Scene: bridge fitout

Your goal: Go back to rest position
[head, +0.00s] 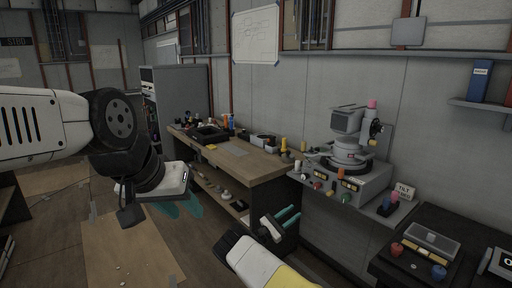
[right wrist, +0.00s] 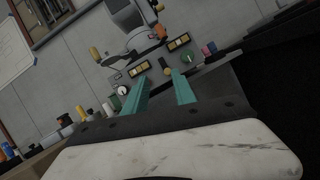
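My left gripper (head: 178,207) hangs at the left of the head view, its teal fingers pointing down over the floor in front of the workbench. The gap between its fingers is hard to make out. My right gripper (head: 288,217) is low in the middle of the head view, in front of the workbench's right end. In the right wrist view its two teal fingers (right wrist: 163,90) stand apart with nothing between them. The grey console with its round instrument (head: 345,180) lies beyond the fingers.
A wooden workbench (head: 262,172) with tools and small bottles runs along the wall. A dark desk (head: 440,230) with red and blue knobs is at the lower right.

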